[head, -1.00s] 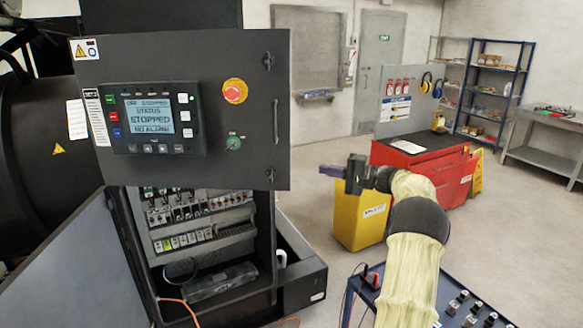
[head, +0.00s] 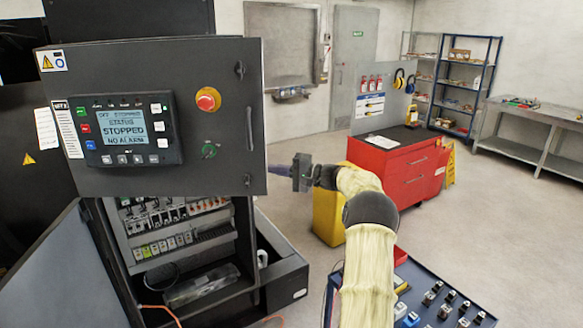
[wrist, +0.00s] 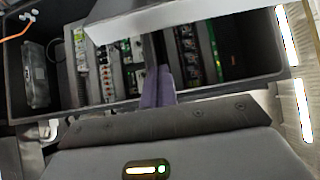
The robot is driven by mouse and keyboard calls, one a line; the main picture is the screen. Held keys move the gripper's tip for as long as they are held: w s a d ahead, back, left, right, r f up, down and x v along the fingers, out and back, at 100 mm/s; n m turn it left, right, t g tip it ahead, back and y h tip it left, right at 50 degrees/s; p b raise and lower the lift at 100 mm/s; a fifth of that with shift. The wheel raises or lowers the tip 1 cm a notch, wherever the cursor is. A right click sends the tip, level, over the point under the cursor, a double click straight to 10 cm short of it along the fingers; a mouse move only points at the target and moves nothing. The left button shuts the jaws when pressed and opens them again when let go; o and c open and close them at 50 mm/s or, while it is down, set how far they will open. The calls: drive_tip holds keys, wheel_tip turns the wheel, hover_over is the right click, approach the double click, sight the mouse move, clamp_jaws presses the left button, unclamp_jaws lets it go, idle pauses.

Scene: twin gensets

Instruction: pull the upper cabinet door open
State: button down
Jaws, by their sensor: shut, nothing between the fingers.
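The upper cabinet door (head: 222,75) is a dark panel at left in the head view, with a lit controller screen (head: 124,127) and a red emergency stop (head: 208,99). Its slim vertical handle (head: 250,128) is near the right edge. My gripper (head: 274,170) is just right of that edge, low, below handle height; I cannot tell whether it touches the door. In the wrist view its purple fingers (wrist: 158,88) are together and empty, in front of the cabinet interior (wrist: 105,62) with breakers and terminals. The handle is not recognisable there.
A lower grey door (head: 60,275) hangs open at bottom left. A yellow bin (head: 328,220) and a red tool cabinet (head: 405,170) stand behind my arm. A blue tray of small parts (head: 425,290) is at bottom right.

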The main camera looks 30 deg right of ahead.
drive_tip(key=shift+s+a+p, duration=0.75)
drive_tip(key=shift+s+a, duration=0.55)
drive_tip(key=shift+a, duration=0.1)
drive_tip(key=shift+a, duration=0.1)
